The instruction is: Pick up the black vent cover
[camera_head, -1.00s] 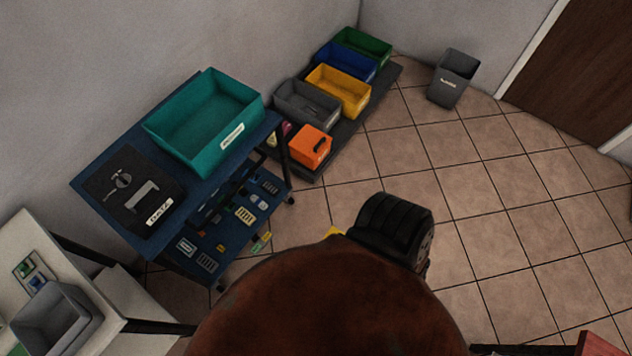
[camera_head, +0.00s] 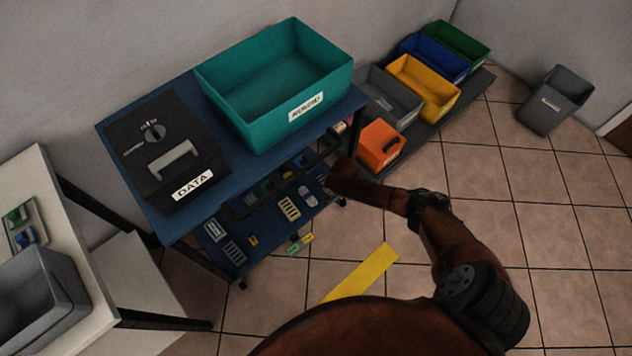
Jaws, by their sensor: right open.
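A dark slatted piece (camera_head: 234,252), which looks like the black vent cover, lies flat on the lower shelf (camera_head: 262,238) of the blue cart, near its front left end. My right gripper (camera_head: 329,168) is at the cart's right end, beside the lower shelf and below the top's edge. It is open, small and dark, with its fingers partly lost against the cart frame. It is apart from the slatted piece, to its right. My left gripper is out of view.
The cart's blue top (camera_head: 118,138) overhangs the shelf and carries a teal bin (camera_head: 225,95) and a black DATA case (camera_head: 195,140). A pale slatted piece (camera_head: 289,208) and other small parts share the shelf. An orange box (camera_head: 380,148) stands right of the cart.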

